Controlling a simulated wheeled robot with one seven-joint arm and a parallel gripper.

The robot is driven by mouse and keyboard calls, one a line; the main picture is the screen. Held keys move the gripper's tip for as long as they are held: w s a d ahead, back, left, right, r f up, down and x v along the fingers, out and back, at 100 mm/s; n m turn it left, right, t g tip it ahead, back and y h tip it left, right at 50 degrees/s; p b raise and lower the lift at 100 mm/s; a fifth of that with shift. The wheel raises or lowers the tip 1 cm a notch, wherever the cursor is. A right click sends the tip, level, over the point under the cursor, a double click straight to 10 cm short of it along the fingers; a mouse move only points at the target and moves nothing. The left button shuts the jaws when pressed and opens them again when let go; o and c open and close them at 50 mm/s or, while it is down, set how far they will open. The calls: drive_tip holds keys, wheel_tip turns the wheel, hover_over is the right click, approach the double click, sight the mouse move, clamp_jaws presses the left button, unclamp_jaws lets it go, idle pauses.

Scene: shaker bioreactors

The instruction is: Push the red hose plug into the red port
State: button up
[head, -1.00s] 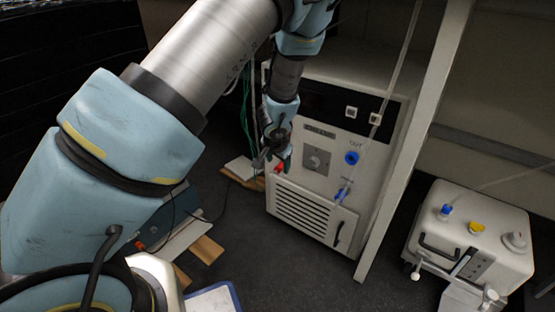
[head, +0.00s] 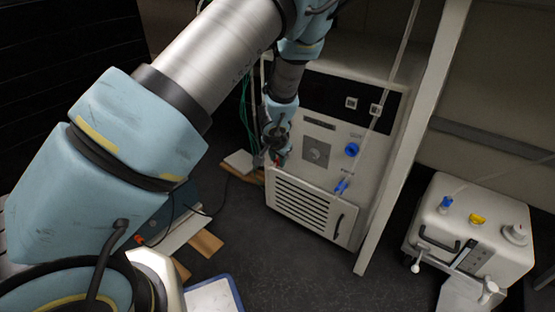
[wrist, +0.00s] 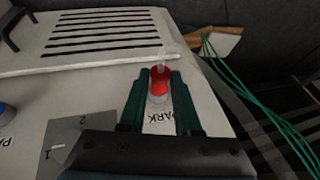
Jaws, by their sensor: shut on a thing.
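The red hose plug (wrist: 159,76) is between the two dark green fingers of my gripper (wrist: 158,84) in the wrist view. It is at the white machine's front panel, by a label reading "PARK". Clear material shows at both ends of the plug. In the head view my gripper (head: 272,158) is shut at the lower left of the panel and hides most of the plug. A small red fitting (head: 139,239), possibly the red port, shows on a dark blue box at lower left; its shape is unclear.
The white machine (head: 322,180) has a blue port (head: 351,150) and a blue plug (head: 341,187) on its front. A pale post (head: 410,150) stands to its right. A white unit (head: 470,235) with blue and yellow fittings is further right. Green cables (wrist: 240,90) hang beside the machine.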

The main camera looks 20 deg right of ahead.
clamp_jaws()
drive_tip(key=shift+s+a, duration=0.15)
drive_tip(key=shift+a, duration=0.1)
drive_tip(key=shift+s+a+b, duration=0.15)
drive_tip(key=shift+a+b, duration=0.2)
drive_tip(key=shift+a, duration=0.05)
drive_tip(key=shift+s+a, duration=0.1)
drive_tip(key=shift+a, duration=0.05)
drive_tip(key=shift+s+a, duration=0.3)
drive_tip(key=shift+a, duration=0.15)
drive_tip(key=shift+b, duration=0.3)
drive_tip(key=a, duration=0.1)
drive_tip(key=s+a+b, duration=0.1)
drive_tip(key=shift+s+a, duration=0.2)
drive_tip(key=shift+a, duration=0.1)
idle(0.5)
